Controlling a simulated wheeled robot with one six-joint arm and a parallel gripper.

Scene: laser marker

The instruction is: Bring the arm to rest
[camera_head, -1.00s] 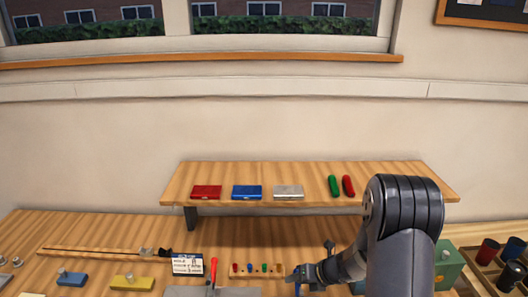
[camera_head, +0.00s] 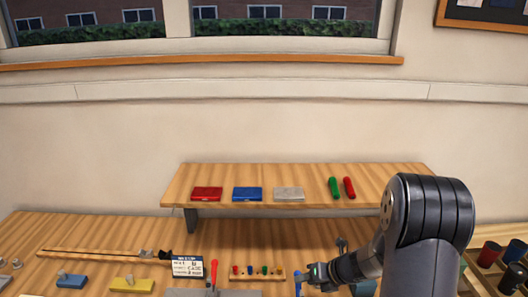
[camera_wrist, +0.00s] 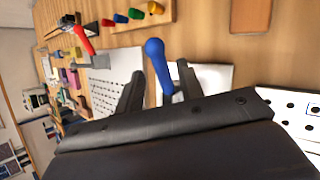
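My gripper (camera_head: 318,274) is low over the workbench at the centre right in the head view, with my arm bent down to it from the right. In the wrist view my gripper (camera_wrist: 160,90) has its two dark fingers apart. A blue handle (camera_wrist: 157,60) shows between the fingers in the picture. It appears to stand beyond them, and I see no finger closed on it. The blue handle also shows in the head view (camera_head: 298,284), just left of my gripper.
A raised shelf (camera_head: 365,193) holds red, blue and silver cases and green and red cylinders. A red-handled part (camera_head: 213,272) and a rack of coloured pegs (camera_head: 258,274) are left of my gripper. Dark cups (camera_head: 489,254) stand at the right.

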